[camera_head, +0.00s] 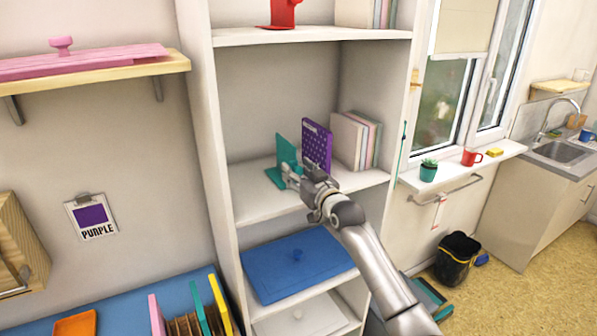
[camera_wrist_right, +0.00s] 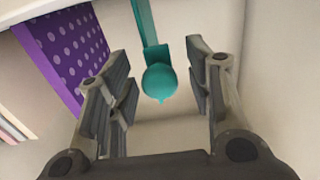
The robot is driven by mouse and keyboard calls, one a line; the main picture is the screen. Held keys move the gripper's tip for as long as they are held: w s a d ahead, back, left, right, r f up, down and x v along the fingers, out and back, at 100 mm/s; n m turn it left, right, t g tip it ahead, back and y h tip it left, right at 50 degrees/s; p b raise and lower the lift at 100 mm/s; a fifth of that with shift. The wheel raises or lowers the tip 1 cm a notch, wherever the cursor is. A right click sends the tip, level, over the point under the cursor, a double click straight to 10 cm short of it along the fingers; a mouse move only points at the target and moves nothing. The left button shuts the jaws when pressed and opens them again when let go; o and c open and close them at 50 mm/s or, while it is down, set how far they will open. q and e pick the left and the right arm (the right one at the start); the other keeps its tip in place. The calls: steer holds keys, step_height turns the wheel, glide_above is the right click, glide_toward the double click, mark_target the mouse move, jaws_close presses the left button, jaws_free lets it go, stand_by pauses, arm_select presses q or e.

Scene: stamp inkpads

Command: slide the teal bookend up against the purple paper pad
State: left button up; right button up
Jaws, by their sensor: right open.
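The teal bookend (camera_head: 284,150) stands on the middle shelf, to the left of the purple paper pad (camera_head: 318,142), with a gap between them. The pad stands upright against a row of pale books. In the right wrist view the bookend (camera_wrist_right: 144,22) has a round teal knob (camera_wrist_right: 160,82) facing me, and the dotted purple pad (camera_wrist_right: 75,45) is at the left. My right gripper (camera_head: 293,178) is at the bookend. It is open, with its fingers (camera_wrist_right: 162,78) on either side of the knob and apart from it. My left gripper is in neither view.
Pale books (camera_head: 352,140) stand right of the pad. The shelf's side walls and the shelf above (camera_head: 310,36) bound the space. A blue lidded tray (camera_head: 285,275) is on the shelf below. Free shelf (camera_head: 250,205) lies at the front left.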

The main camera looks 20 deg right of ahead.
jaws_close()
steer(key=shift+w+d+f+b, duration=0.1)
steer(key=shift+w+d+b, duration=0.05)
steer(key=shift+d+b, duration=1.4)
steer(key=shift+d, duration=0.8)
jaws_free()
steer(key=shift+a, duration=0.1)
